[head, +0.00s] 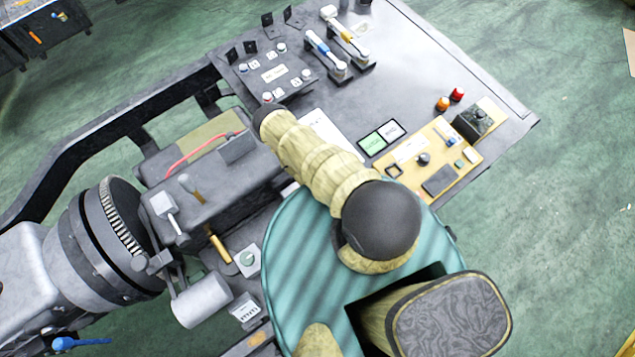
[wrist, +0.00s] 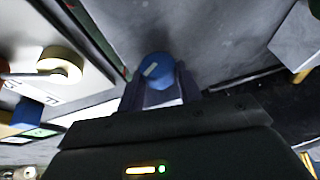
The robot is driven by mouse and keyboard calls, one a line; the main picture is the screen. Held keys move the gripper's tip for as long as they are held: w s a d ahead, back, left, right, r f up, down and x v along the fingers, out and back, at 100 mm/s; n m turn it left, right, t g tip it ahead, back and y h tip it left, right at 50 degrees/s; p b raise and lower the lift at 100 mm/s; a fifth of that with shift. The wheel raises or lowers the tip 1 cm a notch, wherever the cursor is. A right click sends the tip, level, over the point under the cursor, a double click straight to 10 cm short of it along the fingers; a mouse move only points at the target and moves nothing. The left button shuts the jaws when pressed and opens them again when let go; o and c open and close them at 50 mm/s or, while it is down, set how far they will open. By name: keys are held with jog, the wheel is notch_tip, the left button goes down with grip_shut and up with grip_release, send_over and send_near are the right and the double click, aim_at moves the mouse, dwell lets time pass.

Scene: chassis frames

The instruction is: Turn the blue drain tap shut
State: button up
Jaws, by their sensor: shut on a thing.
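The blue drain tap shows in the wrist view as a round blue knob (wrist: 155,67) with a pale mark on its face. It sits between the two dark fingers of my gripper (wrist: 159,88), which are shut on it. The lower part of the tap is hidden by the fingers and the gripper body.
A blue-ended handle (head: 64,343) lies at lower left in the head view. A grey machine block (head: 210,185) with a red cable stands left of my arm. A tan control panel (head: 445,165) lies to the right. In the wrist view, a cream round part (wrist: 62,62) is at left.

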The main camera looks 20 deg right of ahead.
jog(key=shift+f, duration=0.1)
jog(key=o, duration=1)
